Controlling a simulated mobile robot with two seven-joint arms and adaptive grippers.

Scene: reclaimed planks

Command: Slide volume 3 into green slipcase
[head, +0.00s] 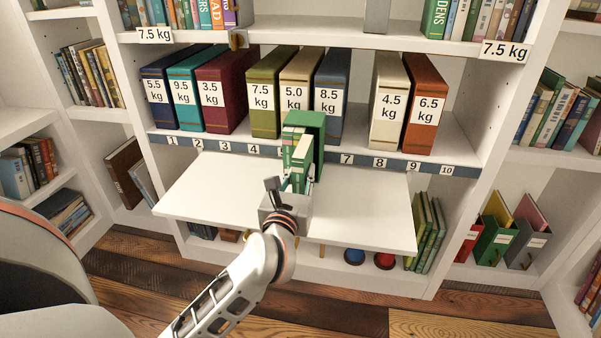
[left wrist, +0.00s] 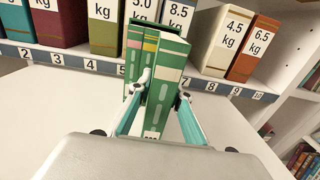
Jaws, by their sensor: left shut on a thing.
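The green slipcase (head: 314,121) stands upright at the back of the pull-out white board, against the numbered shelf edge. Green volumes with pink and yellow bands (left wrist: 149,42) stand in its left part in the left wrist view. My left gripper (head: 297,188) is shut on a green volume (left wrist: 166,75), which I take to be volume 3; its number is not readable. The held volume is upright, right of the others, its spine sticking out nearer to me. How far its far end is inside the slipcase is hidden. My right gripper is not in view.
The white board (head: 210,190) is clear on both sides. Behind it, thick box files with kg labels, such as the dark red one (head: 222,90) and the orange one (head: 425,103), stand on the shelf. A numbered blue strip (head: 225,147) runs along the shelf edge.

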